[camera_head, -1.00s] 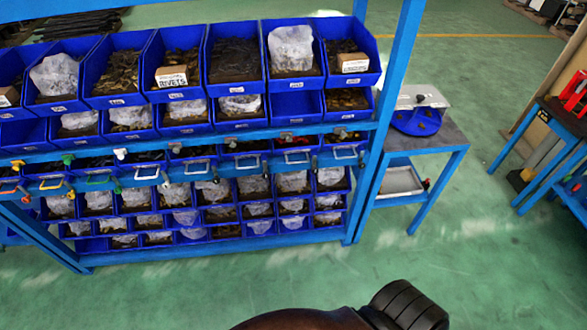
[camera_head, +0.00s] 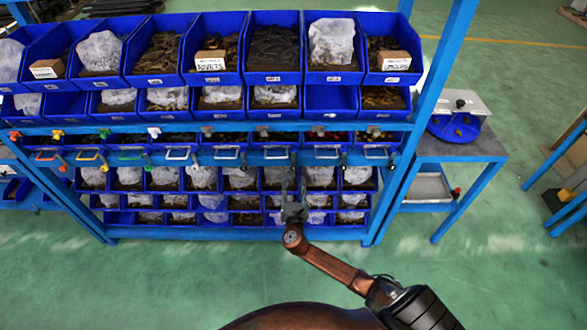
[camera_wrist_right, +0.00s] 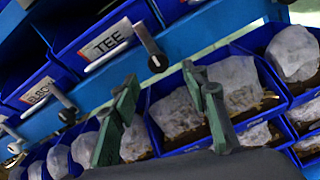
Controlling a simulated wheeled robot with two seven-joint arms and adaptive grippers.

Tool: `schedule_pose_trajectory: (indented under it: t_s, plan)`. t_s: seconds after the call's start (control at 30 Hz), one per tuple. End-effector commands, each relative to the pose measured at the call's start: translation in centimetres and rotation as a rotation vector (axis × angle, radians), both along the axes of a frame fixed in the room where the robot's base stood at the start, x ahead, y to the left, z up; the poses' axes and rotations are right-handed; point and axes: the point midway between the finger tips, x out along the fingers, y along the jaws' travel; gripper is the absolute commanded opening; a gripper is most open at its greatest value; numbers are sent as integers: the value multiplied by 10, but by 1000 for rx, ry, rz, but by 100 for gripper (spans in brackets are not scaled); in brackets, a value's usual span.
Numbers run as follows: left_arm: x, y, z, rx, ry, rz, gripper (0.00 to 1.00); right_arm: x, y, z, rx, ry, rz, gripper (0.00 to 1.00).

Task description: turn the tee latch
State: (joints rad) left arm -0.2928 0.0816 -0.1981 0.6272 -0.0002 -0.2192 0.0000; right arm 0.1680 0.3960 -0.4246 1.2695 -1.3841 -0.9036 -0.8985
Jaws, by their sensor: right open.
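In the right wrist view, a drawer labelled TEE (camera_wrist_right: 106,41) has a pale bar handle (camera_wrist_right: 107,58). The tee latch (camera_wrist_right: 151,46), a pale lever with a dark round end, slants across the drawer's right edge. My right gripper (camera_wrist_right: 160,76) is open, with its two dark green fingers apart just below the latch and nothing between them. In the head view my right gripper (camera_head: 292,208) is in front of the lower bins, below the row of handles. I cannot read the drawer labels there. My left gripper is not in view.
A blue rack rail (camera_head: 130,158) carries several handles and levers. Blue bins (camera_head: 275,78) with parts and bags fill the rows above and below. The ELBOW drawer (camera_wrist_right: 38,92) is beside the TEE drawer. A side table (camera_head: 460,146) stands right. Green floor (camera_head: 150,275) in front is clear.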

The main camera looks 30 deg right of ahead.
Motion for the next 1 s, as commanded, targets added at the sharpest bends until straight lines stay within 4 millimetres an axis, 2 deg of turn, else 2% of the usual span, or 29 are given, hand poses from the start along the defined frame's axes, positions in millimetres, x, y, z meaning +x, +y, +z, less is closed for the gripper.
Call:
schedule_pose_trajectory:
  t_s: [0.13, 0.5, 0.9, 1.0]
  plan:
    - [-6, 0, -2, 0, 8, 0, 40, 14, -6, 6, -19, -8, 2, 41]
    - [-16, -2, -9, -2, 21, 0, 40, 59, -34, 4, -15, -5, 2, 41]
    - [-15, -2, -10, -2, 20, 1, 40, 66, -39, 4, -12, -5, 1, 41]
    - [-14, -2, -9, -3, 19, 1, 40, 66, -39, 4, -12, -5, 1, 35]
